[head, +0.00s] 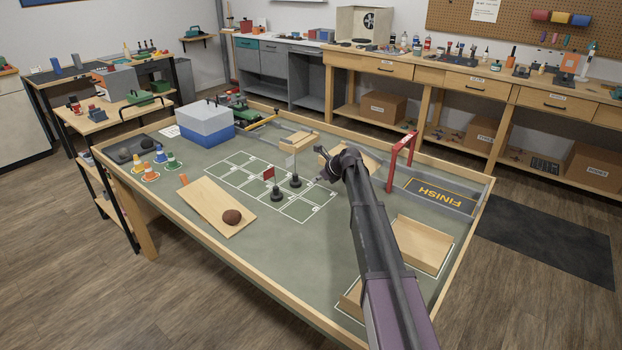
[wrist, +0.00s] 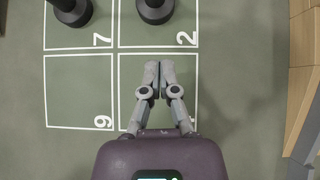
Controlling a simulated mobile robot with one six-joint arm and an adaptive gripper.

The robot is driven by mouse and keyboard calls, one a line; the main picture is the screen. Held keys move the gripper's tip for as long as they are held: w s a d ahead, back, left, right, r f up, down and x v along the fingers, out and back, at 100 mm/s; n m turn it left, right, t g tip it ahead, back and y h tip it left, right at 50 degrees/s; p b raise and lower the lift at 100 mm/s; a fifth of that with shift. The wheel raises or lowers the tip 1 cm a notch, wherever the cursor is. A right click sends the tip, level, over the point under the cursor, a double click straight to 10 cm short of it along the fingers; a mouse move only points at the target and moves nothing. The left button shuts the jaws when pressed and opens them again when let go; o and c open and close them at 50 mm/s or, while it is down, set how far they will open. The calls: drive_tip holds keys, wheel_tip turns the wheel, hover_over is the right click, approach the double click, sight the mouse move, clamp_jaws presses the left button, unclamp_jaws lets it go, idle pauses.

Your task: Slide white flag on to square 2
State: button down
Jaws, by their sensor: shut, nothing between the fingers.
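The white flag (head: 291,161) stands upright on a round black base in the middle of the white-lined grid in the head view. In the wrist view, its black base (wrist: 155,10) appears inside square 2 (wrist: 180,39), cut off by the top edge; the flag cloth is out of that view. The red flag (head: 268,174) stands beside it, nearer the camera, its base (wrist: 72,10) in square 7. My gripper (head: 321,178) is shut and empty, apart from both flags. In the wrist view, its fingertips (wrist: 159,68) are over the square just below square 2.
A wooden ramp (head: 365,161) lies beyond my gripper, with a red arch (head: 402,160) to its right. Small cones (head: 160,157) and a blue-white box (head: 204,124) are further left.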

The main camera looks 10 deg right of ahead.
drive_tip(key=p+v, duration=0.4)
drive_tip(key=v, duration=0.2)
drive_tip(key=shift+r, duration=0.2)
drive_tip(key=shift+s+d, duration=0.15)
drive_tip(key=s+r+n+g+h+p, duration=0.2)
drive_tip(key=s+n+p, duration=0.2)
drive_tip(key=s+n, duration=0.4)
drive_tip(key=s+r+n+g+h+p, duration=0.2)
drive_tip(key=s+n, duration=0.7)
drive_tip(key=s, duration=0.9)
drive_tip(key=s+a+r+n+g+h+p, duration=0.1)
drive_tip(key=s+r+n+g+h+p, duration=0.1)
drive_tip(key=s+n+p, duration=0.4)
drive_tip(key=s+n, duration=0.3)
drive_tip(key=s, duration=0.4)
drive_tip(key=shift+s+r+h, duration=0.25)
drive_tip(key=shift+s+h, duration=0.05)
drive_tip(key=shift+s, duration=0.1)
drive_tip(key=shift+a, duration=0.1)
